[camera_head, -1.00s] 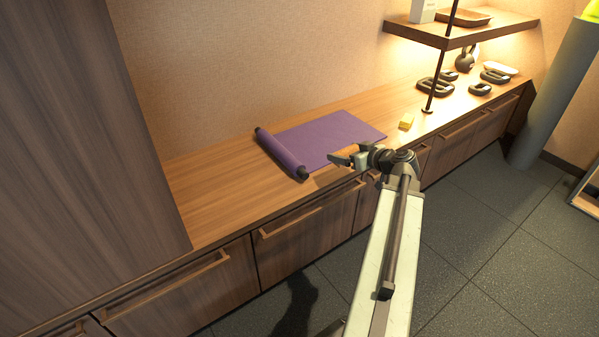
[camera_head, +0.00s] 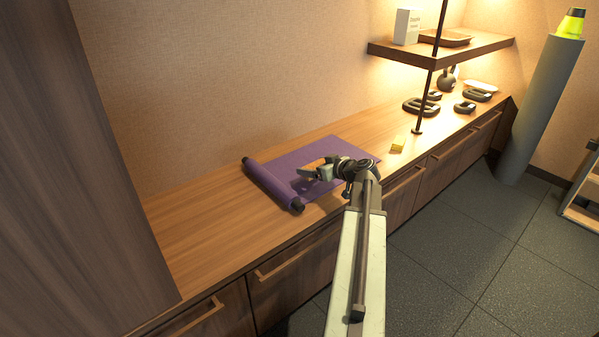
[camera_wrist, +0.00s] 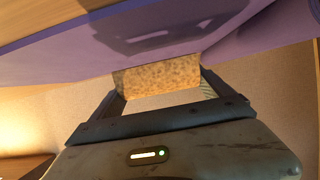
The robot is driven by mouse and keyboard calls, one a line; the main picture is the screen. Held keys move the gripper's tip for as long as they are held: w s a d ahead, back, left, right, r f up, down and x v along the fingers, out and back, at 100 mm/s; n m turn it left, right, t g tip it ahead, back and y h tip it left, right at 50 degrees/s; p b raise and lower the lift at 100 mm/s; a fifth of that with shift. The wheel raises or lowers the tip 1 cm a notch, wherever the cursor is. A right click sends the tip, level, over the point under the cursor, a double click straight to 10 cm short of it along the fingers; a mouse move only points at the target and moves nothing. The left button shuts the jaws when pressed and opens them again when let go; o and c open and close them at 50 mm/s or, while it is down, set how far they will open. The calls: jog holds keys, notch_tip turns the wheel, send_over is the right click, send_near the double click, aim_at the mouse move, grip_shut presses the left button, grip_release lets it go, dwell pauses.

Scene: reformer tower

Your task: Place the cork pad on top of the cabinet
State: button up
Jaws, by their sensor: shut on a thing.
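My gripper (camera_head: 308,170) is above the purple mat in the head view. In the wrist view my gripper (camera_wrist: 158,90) is shut on the cork pad (camera_wrist: 156,78), a speckled tan block between its two fingers. In the head view a small orange-tan piece of the cork pad (camera_head: 316,163) shows at the jaws. The long low wooden cabinet (camera_head: 195,218) runs along the wall, its top partly covered by the purple mat (camera_head: 345,152), which is partly rolled at its left end.
A yellow block (camera_head: 398,144) sits on the cabinet top right of the mat. Dark weights (camera_head: 421,107) and a kettlebell (camera_head: 447,82) stand farther right, under a shelf (camera_head: 450,50) on a thin post. A tall wooden panel (camera_head: 75,170) borders the left. Bare cabinet top lies left of the mat.

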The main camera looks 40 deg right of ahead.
jog(key=shift+d+f+b, duration=0.1)
jog(key=shift+f+b, duration=1.8)
jog(key=shift+b, duration=0.05)
jog(key=shift+w+r, duration=0.15)
jog(key=shift+r, duration=0.05)
jog(key=shift+a, duration=0.2)
jog(key=shift+w+f, duration=0.1)
jog(key=shift+f, duration=0.15)
jog(key=o, duration=1.2)
jog(key=shift+r, duration=0.1)
jog(key=shift+r+p, duration=0.25)
jog(key=shift+p, duration=0.1)
jog(key=p+v, duration=0.4)
jog(key=v, duration=0.7)
jog(key=shift+s+d+r, duration=0.1)
jog(key=shift+s, duration=0.5)
